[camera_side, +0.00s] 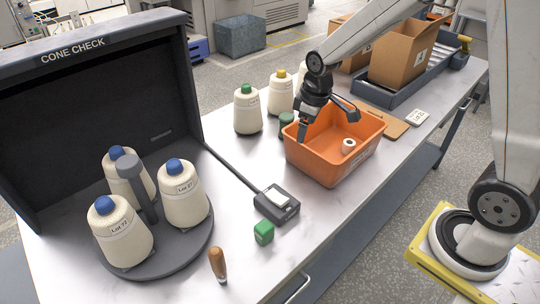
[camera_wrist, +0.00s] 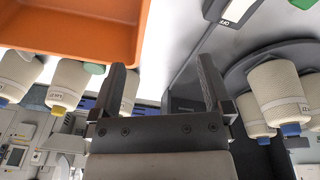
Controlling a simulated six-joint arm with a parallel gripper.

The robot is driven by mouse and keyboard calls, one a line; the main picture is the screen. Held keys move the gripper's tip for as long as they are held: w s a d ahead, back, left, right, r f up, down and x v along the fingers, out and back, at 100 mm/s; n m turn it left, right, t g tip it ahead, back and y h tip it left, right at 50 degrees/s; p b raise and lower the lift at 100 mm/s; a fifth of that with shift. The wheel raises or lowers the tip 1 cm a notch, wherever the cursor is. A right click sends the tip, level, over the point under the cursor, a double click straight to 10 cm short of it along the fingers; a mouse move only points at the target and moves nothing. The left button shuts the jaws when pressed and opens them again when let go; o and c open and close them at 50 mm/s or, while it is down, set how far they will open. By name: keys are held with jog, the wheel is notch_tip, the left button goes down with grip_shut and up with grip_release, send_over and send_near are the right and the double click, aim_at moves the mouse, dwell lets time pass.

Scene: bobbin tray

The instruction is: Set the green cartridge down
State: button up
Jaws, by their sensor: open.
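A sliver of green (camera_wrist: 303,3) shows at the top right edge of the wrist view. A dark green round thing (camera_side: 286,121) stands behind the orange bin and is partly hidden; I cannot tell what it is. My gripper (camera_side: 302,135) is at the left rear side of the orange bin (camera_side: 318,166), away from the green block. In the wrist view my gripper (camera_wrist: 165,80) has its two fingers wide apart with nothing between them.
A white spool (camera_side: 348,146) lies in the bin. Cones with blue tops stand on a round dark turntable (camera_side: 185,258). A wooden-handled tool (camera_side: 217,264) is at the front edge.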

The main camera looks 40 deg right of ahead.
jog(key=s+a+f+m, duration=0.1)
jog(key=s+a+m, duration=0.2)
jog(key=s, duration=0.9)
jog(key=shift+s+a+f+m+t, duration=0.15)
jog(key=shift+s+f+m+t, duration=0.2)
jog(key=shift+m, duration=0.35)
